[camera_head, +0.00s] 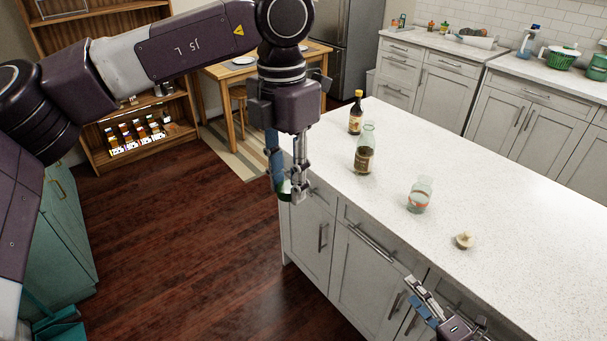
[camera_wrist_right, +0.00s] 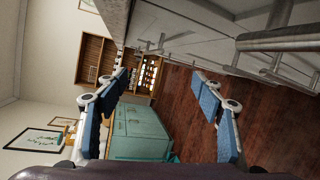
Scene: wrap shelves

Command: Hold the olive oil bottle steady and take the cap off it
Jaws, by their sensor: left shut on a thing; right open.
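My left gripper (camera_head: 288,192) points down in front of the near left corner of the counter. It is shut on a small dark green thing (camera_head: 285,186), mostly hidden by the fingers; I cannot tell whether this is the olive oil bottle or its cap. My right gripper (camera_head: 416,298) is low at the bottom of the head view, by the counter's front. In the right wrist view its two blue-padded fingers (camera_wrist_right: 165,100) stand wide apart with nothing between them.
On the white counter (camera_head: 510,215) stand a dark bottle (camera_head: 355,116), a clear bottle with a brown label (camera_head: 364,158), a clear jar (camera_head: 419,196) and a small pale stopper-like piece (camera_head: 464,240). The counter's right part is clear. Drawer handles (camera_head: 372,240) jut from its front.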

